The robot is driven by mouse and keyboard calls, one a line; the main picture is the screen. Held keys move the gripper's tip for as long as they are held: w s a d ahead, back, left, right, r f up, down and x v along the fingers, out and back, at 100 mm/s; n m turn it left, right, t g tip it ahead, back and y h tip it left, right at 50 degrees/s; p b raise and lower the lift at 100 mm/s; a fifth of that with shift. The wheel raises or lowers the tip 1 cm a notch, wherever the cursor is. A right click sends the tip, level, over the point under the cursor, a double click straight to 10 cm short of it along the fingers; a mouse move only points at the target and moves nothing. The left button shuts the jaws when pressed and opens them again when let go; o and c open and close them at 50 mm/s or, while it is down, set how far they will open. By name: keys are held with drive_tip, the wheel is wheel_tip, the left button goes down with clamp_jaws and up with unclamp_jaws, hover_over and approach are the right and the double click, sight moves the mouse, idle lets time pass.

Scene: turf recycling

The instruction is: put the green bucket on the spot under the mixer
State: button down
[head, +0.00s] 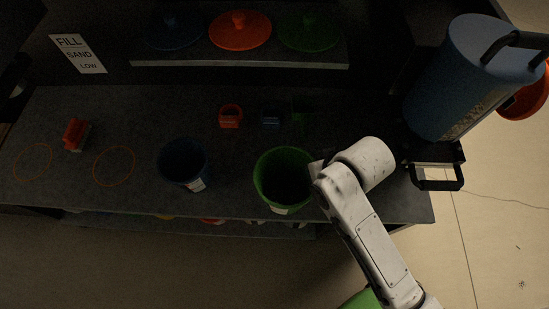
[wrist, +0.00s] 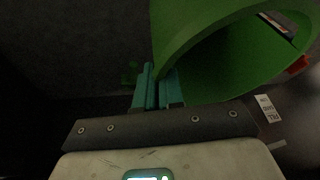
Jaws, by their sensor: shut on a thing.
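The green bucket (head: 259,187) stands upright and open on the dark bench, right of centre. In the wrist view its green wall (wrist: 190,30) fills the upper right. My gripper (wrist: 156,85) has its teal fingers shut on the bucket's rim. In the head view my gripper (head: 314,172) is at the bucket's right side, its fingers mostly hidden. Two thin orange rings mark the bench at the left, a left ring (head: 33,162) and a right ring (head: 113,166). I cannot tell which thing is the mixer.
A dark blue bucket (head: 183,163) stands left of the green one. An orange-red brush-like item (head: 76,133) lies between the rings. Small orange (head: 231,116), blue and green items sit behind. A shelf holds lids (head: 240,30). A large blue drum (head: 462,85) is at right.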

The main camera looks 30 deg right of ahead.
sight(295, 153)
drive_tip(key=w+f, duration=0.1)
drive_tip(key=w, duration=0.1)
drive_tip(key=w+f, duration=0.1)
drive_tip(key=w, duration=0.2)
drive_tip(key=w+f, duration=0.1)
drive_tip(key=w, duration=0.2)
drive_tip(key=shift+f+p, duration=0.1)
drive_tip(key=shift+p, duration=0.25)
drive_tip(key=x, duration=1)
drive_tip(key=shift+w, duration=0.2)
drive_tip(key=shift+d, duration=0.1)
drive_tip(key=shift+f, duration=0.15)
drive_tip(key=c, duration=1.3)
unclamp_jaws()
drive_tip(key=shift+o, duration=0.2)
